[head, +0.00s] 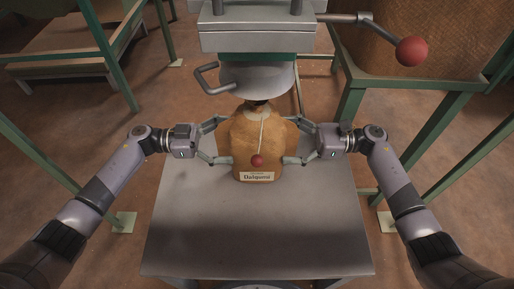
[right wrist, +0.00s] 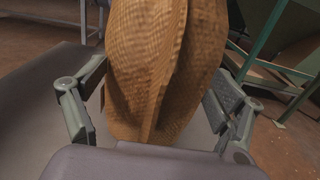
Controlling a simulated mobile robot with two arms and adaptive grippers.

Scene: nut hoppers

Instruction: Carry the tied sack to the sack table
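The brown woven sack (head: 240,140) stands upright on a grey metal tabletop (head: 255,230), directly under a hopper spout. My left gripper (head: 226,140) is at the sack's left side, fingers spread. My right gripper (head: 297,141) is at its right side, fingers spread. In the right wrist view the sack (right wrist: 160,70) fills the space between the two spread fingers; firm contact cannot be told.
The metal spout (head: 257,78) with a side handle hangs close above the sack's neck. A lever with a red knob (head: 411,51) sticks out at upper right. Green frame legs (head: 345,115) stand on both sides. A wooden pallet-like platform (head: 60,65) is at the far left.

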